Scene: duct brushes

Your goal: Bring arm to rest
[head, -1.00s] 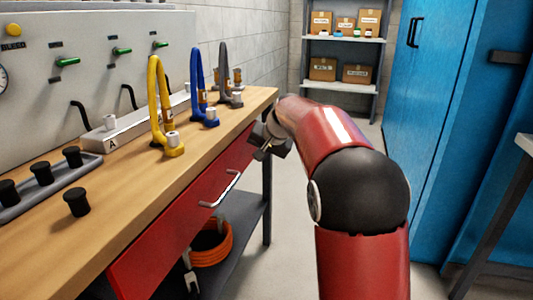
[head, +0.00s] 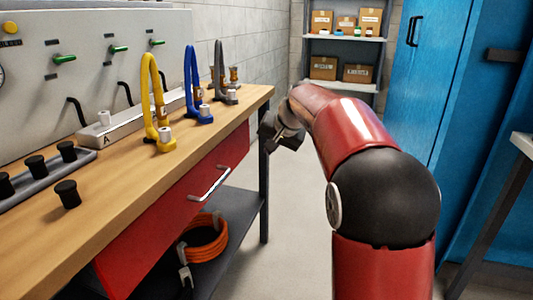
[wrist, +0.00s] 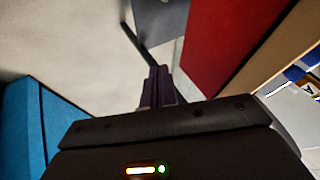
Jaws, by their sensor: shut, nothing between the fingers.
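My red and black arm reaches forward over the aisle in the head view. My gripper (head: 283,133) is at its far end, beside the right edge of the wooden workbench (head: 120,190) and apart from it. The wrist view shows the fingers (wrist: 158,90) together, with nothing between them. Floor shows beyond them, with the bench's red drawer front (wrist: 222,45) to the upper right. In the head view the fingertips are small and partly hidden by the wrist.
The bench holds yellow (head: 157,110), blue (head: 195,90) and grey (head: 222,75) hooked stands and several black knobs. A drawer handle (head: 209,183) juts out. An orange coil (head: 203,243) lies on the lower shelf. Blue cabinets (head: 445,90) stand right. The aisle floor is clear.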

